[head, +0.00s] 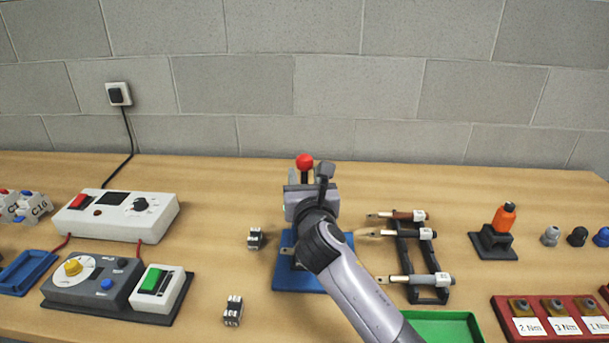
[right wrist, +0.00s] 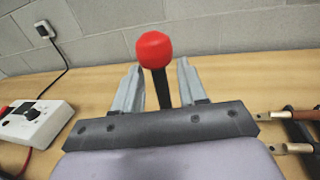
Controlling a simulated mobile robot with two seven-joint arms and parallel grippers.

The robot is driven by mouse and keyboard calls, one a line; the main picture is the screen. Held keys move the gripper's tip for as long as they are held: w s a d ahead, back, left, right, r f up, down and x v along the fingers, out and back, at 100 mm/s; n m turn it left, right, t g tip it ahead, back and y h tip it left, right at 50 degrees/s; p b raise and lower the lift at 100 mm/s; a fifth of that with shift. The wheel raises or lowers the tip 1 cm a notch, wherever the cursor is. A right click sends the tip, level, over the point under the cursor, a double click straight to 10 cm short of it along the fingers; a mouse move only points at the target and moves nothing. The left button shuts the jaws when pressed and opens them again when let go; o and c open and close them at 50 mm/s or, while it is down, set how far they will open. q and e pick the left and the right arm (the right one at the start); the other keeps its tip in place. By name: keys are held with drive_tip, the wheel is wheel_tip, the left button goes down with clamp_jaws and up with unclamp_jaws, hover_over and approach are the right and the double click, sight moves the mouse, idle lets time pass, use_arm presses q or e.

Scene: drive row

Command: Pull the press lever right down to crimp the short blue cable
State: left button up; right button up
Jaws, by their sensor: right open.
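The press lever stands upright, with a red ball knob (head: 305,161) on a dark rod; the knob also shows in the right wrist view (right wrist: 154,47). The press has a blue base (head: 290,276), and its body is mostly hidden by my right arm. My right gripper (right wrist: 160,88) is open, its two grey fingers on either side of the lever rod below the knob. A small metal tip (head: 287,251) shows at the left of the press. I cannot make out the short blue cable. My left gripper is out of view.
A black rack (head: 428,272) with several cables stands right of the press, near a green tray (head: 442,322). Two small ridged blocks (head: 255,238) (head: 233,311) lie to the left. A white power box (head: 118,215) stands further left. A grey block wall is behind.

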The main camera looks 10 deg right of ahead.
drive_tip(key=shift+w, duration=0.65)
drive_tip(key=shift+c, duration=0.3)
